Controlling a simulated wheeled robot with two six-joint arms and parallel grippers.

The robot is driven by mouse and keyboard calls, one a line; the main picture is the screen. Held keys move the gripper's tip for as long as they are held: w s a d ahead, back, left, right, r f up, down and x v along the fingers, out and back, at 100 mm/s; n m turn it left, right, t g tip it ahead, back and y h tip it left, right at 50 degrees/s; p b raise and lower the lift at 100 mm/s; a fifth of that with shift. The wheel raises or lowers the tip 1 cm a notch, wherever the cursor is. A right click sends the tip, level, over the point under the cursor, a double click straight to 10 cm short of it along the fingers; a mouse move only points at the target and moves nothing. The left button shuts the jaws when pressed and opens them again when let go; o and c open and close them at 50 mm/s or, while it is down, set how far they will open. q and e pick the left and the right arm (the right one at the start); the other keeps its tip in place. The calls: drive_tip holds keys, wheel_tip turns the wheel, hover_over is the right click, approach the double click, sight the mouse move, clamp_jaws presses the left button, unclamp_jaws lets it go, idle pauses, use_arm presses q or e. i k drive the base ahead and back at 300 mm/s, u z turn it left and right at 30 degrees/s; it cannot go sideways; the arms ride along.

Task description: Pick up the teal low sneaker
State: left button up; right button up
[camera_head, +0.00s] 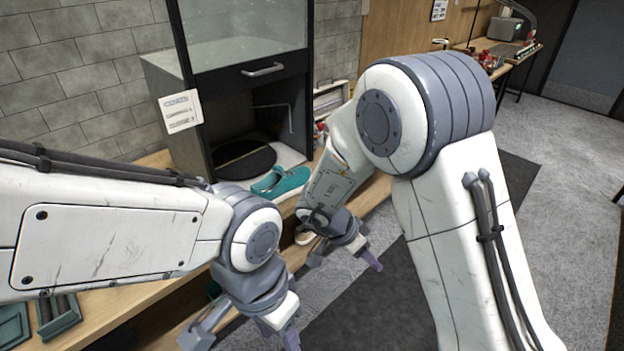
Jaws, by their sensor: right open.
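The teal low sneaker (280,182) lies on a pale surface in front of the dark cabinet, at the picture's middle. My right gripper (345,262) is open and empty, below and to the right of the sneaker, apart from it. Part of my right arm stands just right of the sneaker. My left gripper (243,337) is at the bottom of the view, its fingers spread and nothing visible between them. It is well below the sneaker.
A dark cabinet (246,72) with a raised glass front and a round black pad (246,160) stands behind the sneaker. The wooden bench (107,304) runs along the wall. Teal trays (57,317) lie at lower left. Grey floor (560,185) is open at right.

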sight(280, 185)
drive_tip(key=z, duration=0.15)
drive_tip(key=i, duration=0.8)
drive_tip(key=u, duration=0.55)
drive_tip(key=i, duration=0.5)
drive_tip(key=u, duration=0.4)
